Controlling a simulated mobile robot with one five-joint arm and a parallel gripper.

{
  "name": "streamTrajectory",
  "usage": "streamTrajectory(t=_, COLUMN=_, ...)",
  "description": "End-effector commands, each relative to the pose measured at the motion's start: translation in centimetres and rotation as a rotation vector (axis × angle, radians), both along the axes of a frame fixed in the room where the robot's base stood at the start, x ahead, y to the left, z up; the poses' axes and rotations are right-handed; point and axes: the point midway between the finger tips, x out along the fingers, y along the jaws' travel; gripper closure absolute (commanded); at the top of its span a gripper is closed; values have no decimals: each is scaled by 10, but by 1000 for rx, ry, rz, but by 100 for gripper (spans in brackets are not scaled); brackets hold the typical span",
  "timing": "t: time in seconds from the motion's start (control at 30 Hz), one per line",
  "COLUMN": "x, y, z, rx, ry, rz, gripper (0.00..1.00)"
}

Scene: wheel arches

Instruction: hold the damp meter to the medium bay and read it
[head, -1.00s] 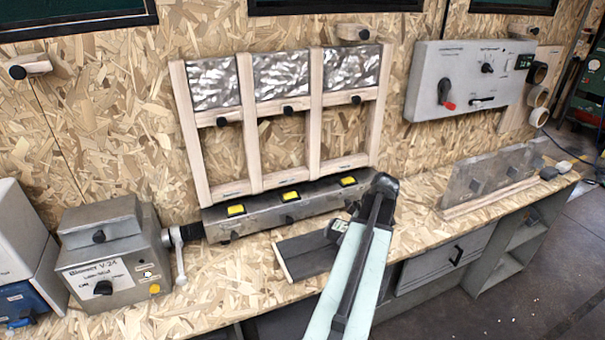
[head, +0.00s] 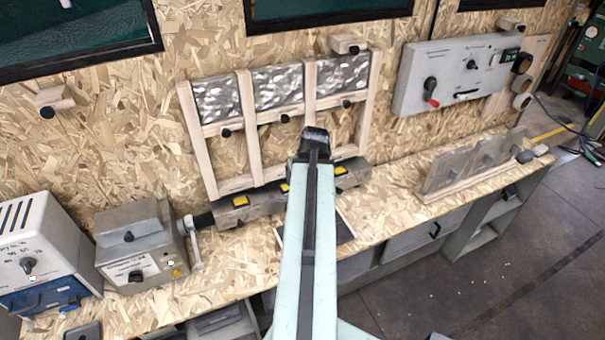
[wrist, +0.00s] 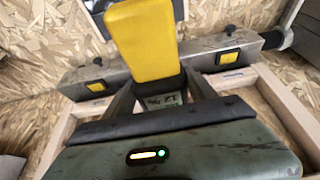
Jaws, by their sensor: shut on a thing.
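The damp meter (wrist: 141,45) is a yellow block with a small display (wrist: 166,98) at its lower end in the wrist view. The display shows dark digits that appear upside down and that I cannot read surely. My gripper (wrist: 163,90) is shut on the meter, with dark fingers either side. In the head view my arm hides the gripper and the meter. The wooden frame (head: 242,105) on the wall has three bays, each with a crinkled silvery panel at the top and bare board below. My arm's end overlaps the frame's right part; contact with any bay cannot be told.
A metal rail (head: 233,212) with yellow squares runs under the frame; it also shows in the wrist view (wrist: 130,75). A grey machine (head: 140,250) stands left on the bench (head: 235,265). A control panel (head: 455,75) hangs right. Upright grey plates (head: 470,165) stand on the bench's right.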

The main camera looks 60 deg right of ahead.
Motion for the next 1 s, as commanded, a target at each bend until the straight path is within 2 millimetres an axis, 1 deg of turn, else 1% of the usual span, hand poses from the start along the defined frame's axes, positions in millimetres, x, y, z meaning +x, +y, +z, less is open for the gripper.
streamTrajectory(t=0.1, x=13, y=-11, z=0, rx=0, ry=0, rz=1, gripper=89)
streamTrajectory(t=0.7, x=80, y=-60, z=0, rx=0, ry=0, rz=2, gripper=89)
streamTrajectory(t=0.9, x=97, y=-71, z=0, rx=0, ry=0, rz=4, gripper=89)
streamTrajectory(t=1.0, x=102, y=-74, z=0, rx=0, ry=0, rz=4, gripper=89)
